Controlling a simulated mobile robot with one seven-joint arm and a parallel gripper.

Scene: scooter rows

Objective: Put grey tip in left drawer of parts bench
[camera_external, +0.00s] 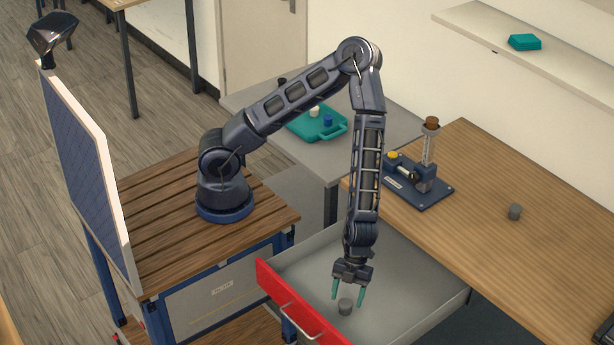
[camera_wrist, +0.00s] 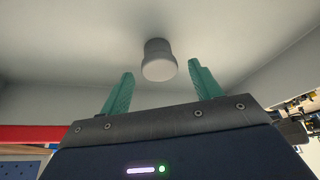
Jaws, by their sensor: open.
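A small grey tip (camera_external: 345,307) is in the open drawer (camera_external: 300,262) with the red front, just below my gripper (camera_external: 347,294). My gripper is open, its green fingers apart and pointing down. In the wrist view the grey tip (camera_wrist: 159,62) shows beyond and between the two fingertips (camera_wrist: 160,70), touching neither as far as I can see. A second small grey piece (camera_external: 515,211) stands on the wooden bench top (camera_external: 470,190) to the right.
A small press-like device (camera_external: 420,185) on a blue base stands on the bench. A teal tray (camera_external: 318,125) sits on the grey table behind my arm. A teal block (camera_external: 524,42) lies on the wall shelf. The drawer walls surround my gripper; the rest of the drawer floor looks empty.

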